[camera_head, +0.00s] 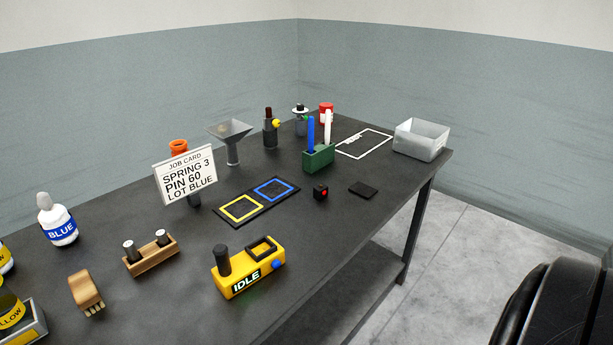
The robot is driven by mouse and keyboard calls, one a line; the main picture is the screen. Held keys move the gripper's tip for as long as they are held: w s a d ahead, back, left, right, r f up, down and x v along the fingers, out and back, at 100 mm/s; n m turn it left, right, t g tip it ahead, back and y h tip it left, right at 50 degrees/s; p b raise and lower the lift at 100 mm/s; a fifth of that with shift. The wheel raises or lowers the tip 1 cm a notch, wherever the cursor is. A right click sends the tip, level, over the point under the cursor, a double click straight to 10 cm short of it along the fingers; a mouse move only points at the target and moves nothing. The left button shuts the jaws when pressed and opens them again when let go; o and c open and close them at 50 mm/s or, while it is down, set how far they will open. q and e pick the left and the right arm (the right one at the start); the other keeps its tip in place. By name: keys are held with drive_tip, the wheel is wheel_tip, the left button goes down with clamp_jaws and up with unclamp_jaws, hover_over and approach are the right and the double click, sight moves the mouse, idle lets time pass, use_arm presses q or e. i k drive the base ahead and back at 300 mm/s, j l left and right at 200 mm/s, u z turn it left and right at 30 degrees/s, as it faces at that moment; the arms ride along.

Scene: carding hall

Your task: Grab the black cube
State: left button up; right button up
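The black cube (320,191) sits on the dark table (330,240), right of the middle of the view. It is small and has a red round mark on its front side. It stands apart from its neighbours, with a flat black pad (362,190) to its right and a green holder (318,159) behind it. Nothing covers it from this side. Neither of my grippers shows in the head view.
A black board with yellow and blue squares (257,203) lies left of the cube. A yellow device reading IDLE (248,279) stands in front. Tall blue and white sticks rise from the green holder. A grey bin (421,140) stands at the far right corner.

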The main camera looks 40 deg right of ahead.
sight(321, 190)
drive_tip(key=l+u, duration=0.3)
drive_tip(key=l, duration=1.9)
